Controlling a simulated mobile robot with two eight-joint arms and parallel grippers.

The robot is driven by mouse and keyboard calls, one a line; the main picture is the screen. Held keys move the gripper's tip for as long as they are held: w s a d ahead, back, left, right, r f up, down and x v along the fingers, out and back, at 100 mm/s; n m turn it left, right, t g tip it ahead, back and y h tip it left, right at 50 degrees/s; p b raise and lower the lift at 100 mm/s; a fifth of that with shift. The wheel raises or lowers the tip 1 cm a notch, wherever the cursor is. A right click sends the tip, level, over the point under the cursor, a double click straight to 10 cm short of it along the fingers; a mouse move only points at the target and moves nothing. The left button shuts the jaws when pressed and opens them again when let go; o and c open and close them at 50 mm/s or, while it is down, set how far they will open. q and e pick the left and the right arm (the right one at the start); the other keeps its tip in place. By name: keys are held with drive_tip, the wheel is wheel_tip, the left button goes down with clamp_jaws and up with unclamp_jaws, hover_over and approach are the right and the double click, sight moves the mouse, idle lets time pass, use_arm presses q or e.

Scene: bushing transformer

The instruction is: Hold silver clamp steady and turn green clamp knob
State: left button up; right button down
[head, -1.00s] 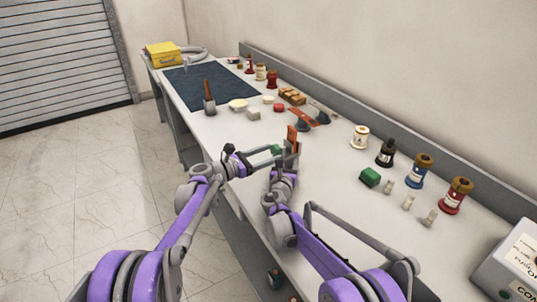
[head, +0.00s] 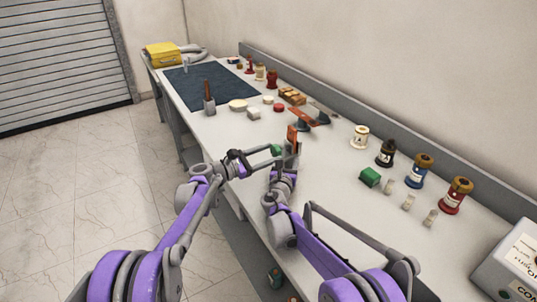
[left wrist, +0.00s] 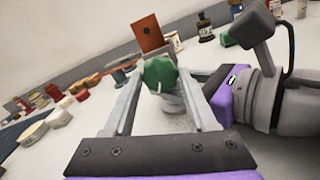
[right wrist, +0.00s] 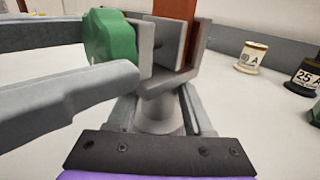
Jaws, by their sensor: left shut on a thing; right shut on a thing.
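The silver clamp (right wrist: 165,90) stands upright near the bench's front edge, with a flat orange-brown bar (right wrist: 178,25) upright in its jaw. Its green knob (right wrist: 110,38) faces left. My left gripper (left wrist: 165,88) is shut on the green knob (left wrist: 158,76), with one finger on each side. My right gripper (right wrist: 160,118) is shut on the silver clamp's lower body. In the head view, my left gripper (head: 273,153) comes from the left and my right gripper (head: 287,168) from the front; they partly hide the clamp.
A green block (head: 370,177), small pale pieces and several labelled spools (head: 386,153) stand to the right on the bench. A red tool (head: 305,118), white pieces (head: 238,105) and a dark mat (head: 210,87) lie farther back. A grey box (head: 510,262) is at lower right.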

use_arm(q)
drive_tip(key=o, duration=1.4)
drive_tip(key=shift+c, duration=0.2)
drive_tip(key=shift+a, duration=0.1)
drive_tip(key=v, duration=1.2)
